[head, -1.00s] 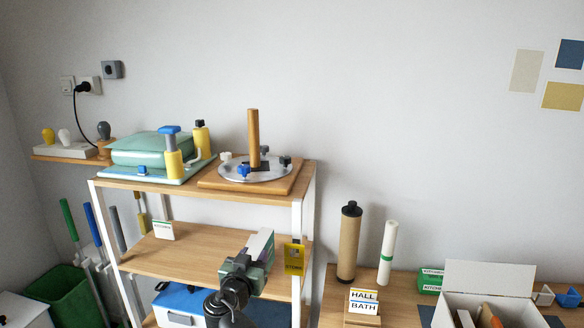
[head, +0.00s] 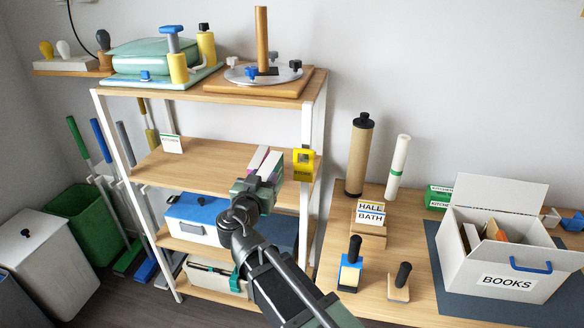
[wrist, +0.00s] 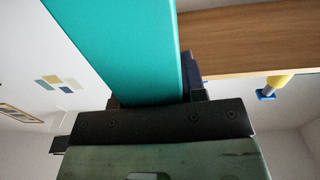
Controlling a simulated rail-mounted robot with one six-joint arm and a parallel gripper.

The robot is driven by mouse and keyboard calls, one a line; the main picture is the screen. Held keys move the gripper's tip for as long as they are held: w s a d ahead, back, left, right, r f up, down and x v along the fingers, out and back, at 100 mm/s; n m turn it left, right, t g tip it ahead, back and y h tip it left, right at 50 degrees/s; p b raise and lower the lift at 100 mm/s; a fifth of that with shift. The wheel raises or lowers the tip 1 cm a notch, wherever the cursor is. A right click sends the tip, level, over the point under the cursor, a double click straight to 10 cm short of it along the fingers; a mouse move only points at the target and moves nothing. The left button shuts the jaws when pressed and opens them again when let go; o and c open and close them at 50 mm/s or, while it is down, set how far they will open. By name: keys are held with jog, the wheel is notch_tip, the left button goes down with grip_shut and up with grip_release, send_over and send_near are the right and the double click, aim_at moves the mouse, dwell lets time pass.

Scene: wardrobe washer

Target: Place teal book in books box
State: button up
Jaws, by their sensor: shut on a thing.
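My gripper (head: 258,184) is in front of the middle shelf of the rack, near its right end. It is shut on the teal book (wrist: 118,45), whose broad teal face fills the top of the wrist view, between the dark fingers (wrist: 155,98). In the head view, pale and purple upright edges show at the gripper; I cannot tell which belong to the book. The white books box (head: 490,255), labelled BOOKS, stands on the table at the right with its lid up. Several books (head: 494,232) stand inside it. The gripper is well left of the box.
The wooden rack (head: 200,165) has a white post and a yellow tag (head: 303,165) right of the gripper. A brown tube (head: 358,158), a white roll (head: 397,168), a HALL/BATH sign block (head: 369,217) and two black-handled tools stand between rack and box.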

notch_tip(320, 180, down, 6)
jog(key=b, duration=0.3)
jog(key=shift+f+b, duration=0.25)
jog(key=shift+b, duration=0.15)
jog(key=shift+r, duration=0.25)
jog(key=shift+w, duration=0.1)
jog(key=x, duration=1.5)
